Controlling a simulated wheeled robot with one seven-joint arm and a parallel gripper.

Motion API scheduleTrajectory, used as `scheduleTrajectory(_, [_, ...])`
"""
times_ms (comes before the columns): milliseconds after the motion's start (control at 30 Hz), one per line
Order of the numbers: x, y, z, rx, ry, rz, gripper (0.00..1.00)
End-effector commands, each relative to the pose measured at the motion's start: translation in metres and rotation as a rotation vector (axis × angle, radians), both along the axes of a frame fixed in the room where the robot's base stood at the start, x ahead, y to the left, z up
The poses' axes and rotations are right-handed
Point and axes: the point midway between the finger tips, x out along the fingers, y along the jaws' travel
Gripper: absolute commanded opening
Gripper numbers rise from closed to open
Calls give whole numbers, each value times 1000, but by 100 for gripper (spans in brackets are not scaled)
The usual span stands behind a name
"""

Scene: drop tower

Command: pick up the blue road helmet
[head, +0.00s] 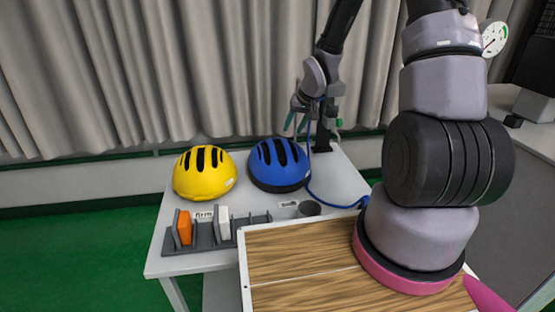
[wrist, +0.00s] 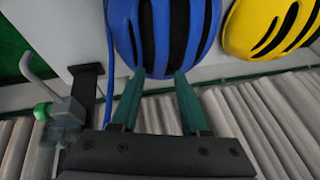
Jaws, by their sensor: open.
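The blue helmet (head: 277,168), with black vents, sits on the light grey table (head: 335,178) beside a yellow helmet. It also shows large at the top of the wrist view (wrist: 122,32). My gripper (head: 296,128) is above and behind it to the right in the head view. In the wrist view my gripper (wrist: 158,80) has its two green fingers apart, with the tips at the helmet's near edge. The fingers hold nothing. I cannot tell whether the tips touch the shell.
The yellow helmet (head: 203,174) stands close on the left. A dark stand (head: 322,138) and blue cable (head: 325,203) are right of the blue helmet. A grey rack (head: 205,236) with orange and white blocks and a dark cup (head: 309,208) are in front. A curtain (head: 150,70) hangs behind.

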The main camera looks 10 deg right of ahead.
Motion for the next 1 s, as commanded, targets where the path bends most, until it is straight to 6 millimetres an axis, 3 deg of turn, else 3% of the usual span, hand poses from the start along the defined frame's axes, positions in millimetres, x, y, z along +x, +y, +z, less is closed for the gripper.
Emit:
scheduleTrajectory(100, [7, 5, -19, -2, 3, 3, 46])
scheduleTrajectory(367, [17, 9, -39, -2, 2, 1, 46])
scheduleTrajectory(633, [34, 19, -72, -2, 3, 1, 46])
scheduleTrajectory(967, [38, 20, -79, -2, 0, 0, 46])
scheduleTrajectory(1000, [38, 20, -79, -2, 0, 0, 38])
